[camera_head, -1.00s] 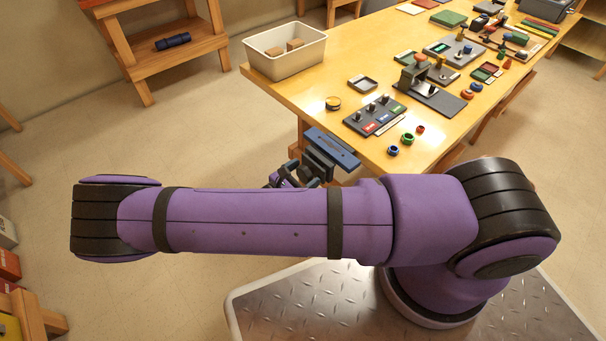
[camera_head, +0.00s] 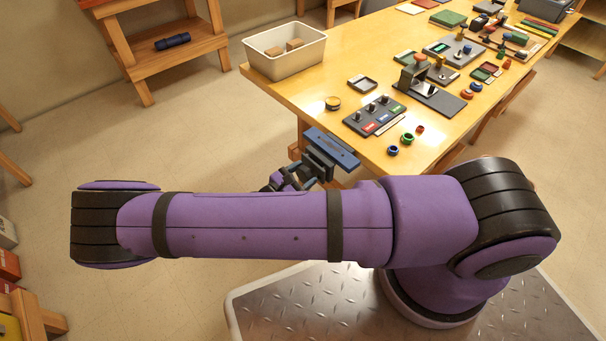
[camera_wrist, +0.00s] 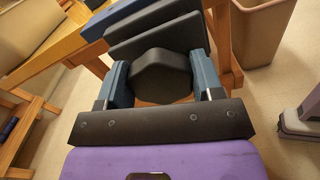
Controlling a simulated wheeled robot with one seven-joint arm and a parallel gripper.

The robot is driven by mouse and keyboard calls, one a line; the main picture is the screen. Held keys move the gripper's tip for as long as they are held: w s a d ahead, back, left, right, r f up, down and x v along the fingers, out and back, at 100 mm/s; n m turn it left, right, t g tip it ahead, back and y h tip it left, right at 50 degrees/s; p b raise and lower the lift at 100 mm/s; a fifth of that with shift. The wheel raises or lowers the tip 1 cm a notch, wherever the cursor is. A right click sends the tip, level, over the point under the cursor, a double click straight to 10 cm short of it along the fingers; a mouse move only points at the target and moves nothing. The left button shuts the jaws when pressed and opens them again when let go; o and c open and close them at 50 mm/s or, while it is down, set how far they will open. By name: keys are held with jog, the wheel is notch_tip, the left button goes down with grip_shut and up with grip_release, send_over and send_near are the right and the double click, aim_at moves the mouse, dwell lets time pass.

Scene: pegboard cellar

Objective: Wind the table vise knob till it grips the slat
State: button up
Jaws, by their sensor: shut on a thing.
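The table vise (camera_head: 332,149) is mounted at the near edge of the wooden table, with a blue bar on top and dark plates below it. In the wrist view its dark plates (camera_wrist: 155,38) stand just beyond a black, faceted knob (camera_wrist: 160,78). My gripper (camera_wrist: 161,70) is shut on the knob, with one blue finger on each side of it. In the head view my gripper (camera_head: 287,178) shows only partly, behind my purple arm, and the knob is hard to make out. I cannot tell the slat apart from the vise plates.
A cream bin (camera_head: 285,62) with brown blocks stands at the table's left corner. A dark board with knobs (camera_head: 375,115), a small round tin (camera_head: 333,103) and several coloured rings lie near the vise. A wooden shelf (camera_head: 170,55) stands at left. The floor left of the table is clear.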

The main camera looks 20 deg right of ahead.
jog(key=m, duration=0.6)
jog(key=shift+s+f, duration=0.1)
jog(key=shift+s, duration=0.05)
jog(key=m, duration=0.5)
jog(key=shift+f+m, duration=0.15)
jog(key=shift+m, duration=0.25)
jog(key=m, duration=0.6)
jog(key=shift+f, duration=0.2)
jog(key=m, duration=0.5)
jog(key=shift+f+m, duration=0.1)
jog(key=shift+m, duration=0.2)
jog(key=o, duration=0.9)
jog(key=v, duration=1)
jog(key=shift+s+a, duration=0.1)
jog(key=shift+a, duration=0.3)
